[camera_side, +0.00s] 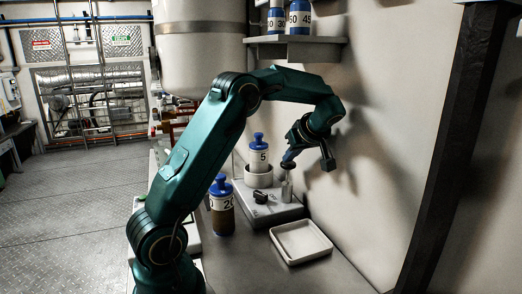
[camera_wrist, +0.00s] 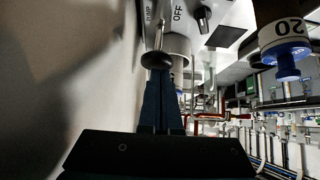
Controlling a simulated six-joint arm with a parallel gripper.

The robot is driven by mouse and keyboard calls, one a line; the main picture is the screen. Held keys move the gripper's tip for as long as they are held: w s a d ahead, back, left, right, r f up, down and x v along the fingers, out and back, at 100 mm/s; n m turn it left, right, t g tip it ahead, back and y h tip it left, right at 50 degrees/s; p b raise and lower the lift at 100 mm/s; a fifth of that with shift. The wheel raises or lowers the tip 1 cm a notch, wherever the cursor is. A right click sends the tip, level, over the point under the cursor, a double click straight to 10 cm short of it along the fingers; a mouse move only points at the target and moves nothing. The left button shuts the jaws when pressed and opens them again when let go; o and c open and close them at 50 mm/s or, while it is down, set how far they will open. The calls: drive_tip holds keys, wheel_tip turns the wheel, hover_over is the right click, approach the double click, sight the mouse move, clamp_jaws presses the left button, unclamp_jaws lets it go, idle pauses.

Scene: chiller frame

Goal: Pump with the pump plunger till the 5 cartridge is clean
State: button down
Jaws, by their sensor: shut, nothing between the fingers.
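The cartridge labelled 5 (camera_side: 258,157) has a blue cap and stands upright in a white round holder (camera_side: 258,180) on the pale pump box (camera_side: 285,212). Its contents are too small to judge. The pump plunger (camera_side: 287,184) stands on the right of the box, a metal rod with a black knob. In the wrist view the plunger's black knob (camera_wrist: 156,61) is just past my fingertips. My gripper (camera_side: 289,158) is shut and empty, pointing down over the knob. I cannot tell whether the fingertips touch it.
A cartridge labelled 20 (camera_side: 222,210) with brown contents stands left of the box. A black selector knob (camera_side: 260,197) is on the box, near "OFF" lettering in the wrist view. An empty white tray (camera_side: 300,241) lies in front. A shelf (camera_side: 295,40) holds more cartridges above; the wall is close right.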

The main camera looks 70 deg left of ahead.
sight(290, 168)
drive_tip(key=shift+f, duration=1.9)
wheel_tip(290, 168, up, 4)
drive_tip(key=shift+r, duration=0.25)
drive_tip(key=v, duration=1)
